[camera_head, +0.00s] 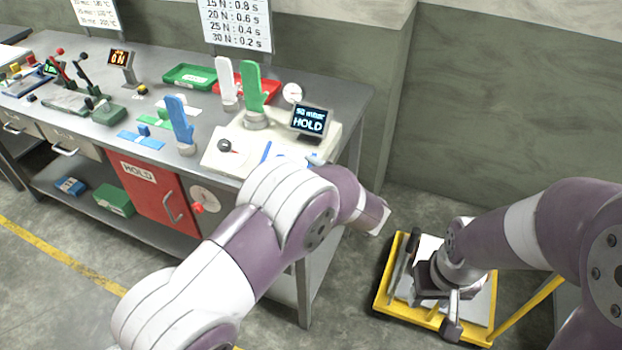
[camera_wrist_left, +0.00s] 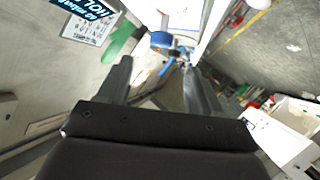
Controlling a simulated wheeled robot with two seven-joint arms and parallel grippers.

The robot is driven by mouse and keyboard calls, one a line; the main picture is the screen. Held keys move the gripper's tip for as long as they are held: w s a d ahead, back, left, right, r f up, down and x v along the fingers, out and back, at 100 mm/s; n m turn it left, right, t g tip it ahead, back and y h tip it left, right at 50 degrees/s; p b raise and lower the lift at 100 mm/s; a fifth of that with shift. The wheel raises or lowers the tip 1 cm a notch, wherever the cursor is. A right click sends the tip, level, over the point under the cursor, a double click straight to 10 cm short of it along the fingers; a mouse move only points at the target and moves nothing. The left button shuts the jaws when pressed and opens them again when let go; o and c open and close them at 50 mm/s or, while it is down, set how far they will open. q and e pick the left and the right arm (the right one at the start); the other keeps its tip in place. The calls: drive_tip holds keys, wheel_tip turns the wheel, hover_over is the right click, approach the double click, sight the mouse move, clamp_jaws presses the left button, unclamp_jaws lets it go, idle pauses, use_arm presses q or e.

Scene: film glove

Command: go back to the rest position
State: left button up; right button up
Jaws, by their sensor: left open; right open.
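My left arm (camera_head: 280,210) reaches across the front right corner of the workbench (camera_head: 330,85). Its gripper is hidden in the head view. In the left wrist view the left gripper (camera_wrist_left: 160,82) has its two dark fingers spread apart with nothing between them. My right gripper (camera_head: 430,295) hangs over a yellow-framed cart (camera_head: 385,300) on the floor at the right. Its fingers are apart and I see nothing held.
Green (camera_head: 254,90), white (camera_head: 227,80) and blue (camera_head: 180,122) hand forms stand on the bench. A display (camera_head: 311,121) reads HOLD. A red cabinet door (camera_head: 150,190) is below. Floor between bench and cart is clear.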

idle(0.4)
